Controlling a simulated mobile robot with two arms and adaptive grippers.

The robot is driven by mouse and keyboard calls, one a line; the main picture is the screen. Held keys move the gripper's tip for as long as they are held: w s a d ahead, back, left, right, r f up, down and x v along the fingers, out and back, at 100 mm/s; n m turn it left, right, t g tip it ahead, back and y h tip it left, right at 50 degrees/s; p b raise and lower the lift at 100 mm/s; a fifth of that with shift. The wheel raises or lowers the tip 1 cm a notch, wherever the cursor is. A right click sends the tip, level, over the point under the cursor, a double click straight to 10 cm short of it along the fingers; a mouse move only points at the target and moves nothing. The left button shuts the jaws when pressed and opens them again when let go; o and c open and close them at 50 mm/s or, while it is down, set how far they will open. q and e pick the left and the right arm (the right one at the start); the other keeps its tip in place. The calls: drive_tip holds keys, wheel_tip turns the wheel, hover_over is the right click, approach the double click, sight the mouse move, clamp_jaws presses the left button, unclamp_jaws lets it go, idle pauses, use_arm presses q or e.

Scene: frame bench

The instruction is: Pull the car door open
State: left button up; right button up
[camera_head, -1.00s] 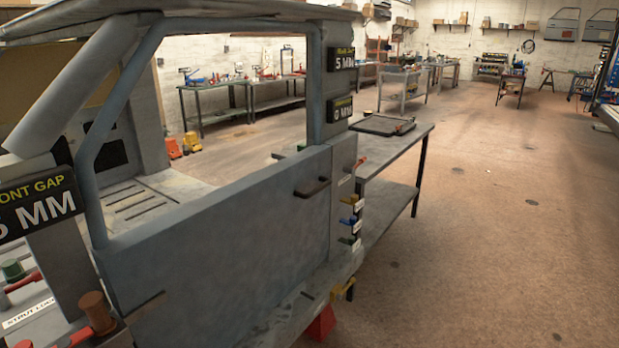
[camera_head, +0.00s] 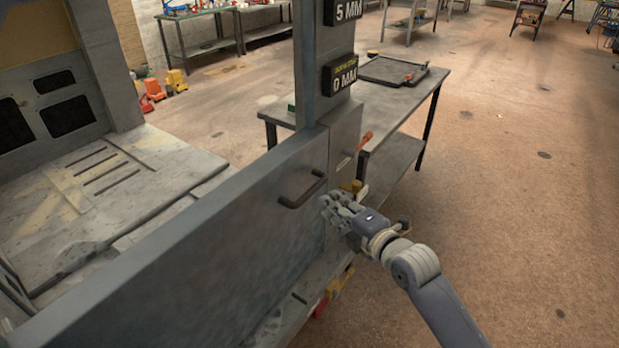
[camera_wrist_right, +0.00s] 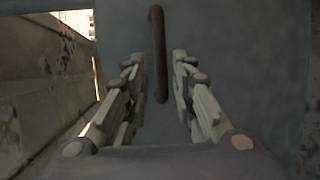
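The car door (camera_head: 210,235) is a blue-grey panel that looks shut, its edge in line with the grey post. Its dark bar handle (camera_head: 302,189) is near the top right of the panel. My right gripper (camera_head: 328,206) is just right of and below the handle in the head view, apart from it. In the right wrist view the gripper (camera_wrist_right: 160,72) is open, and the handle (camera_wrist_right: 158,50) stands upright in the picture between its spread fingers, ahead of them. I cannot tell any contact. The left gripper is not in view.
A post with a sign reading 0 MM (camera_head: 340,74) stands beside the door. A red lever (camera_head: 364,140) and a yellow clamp (camera_head: 352,187) are on the post. A metal table (camera_head: 400,98) with a black tray (camera_head: 391,71) stands behind. The floor at right (camera_head: 520,200) is clear.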

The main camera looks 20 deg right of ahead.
sight(314, 192)
drive_tip(key=p+x, duration=0.1)
drive_tip(key=x, duration=0.3)
drive_tip(key=shift+w+a+r, duration=0.1)
drive_tip(key=shift+a+r, duration=0.05)
drive_tip(key=shift+a, duration=0.1)
drive_tip(key=x, duration=0.5)
drive_tip(key=shift+p, duration=0.35)
drive_tip(key=shift+w+f, duration=0.2)
drive_tip(key=shift+w, duration=0.2)
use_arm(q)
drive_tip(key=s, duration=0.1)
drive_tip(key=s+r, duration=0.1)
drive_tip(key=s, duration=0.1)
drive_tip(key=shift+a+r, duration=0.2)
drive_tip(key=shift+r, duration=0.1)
use_arm(e)
clamp_jaws()
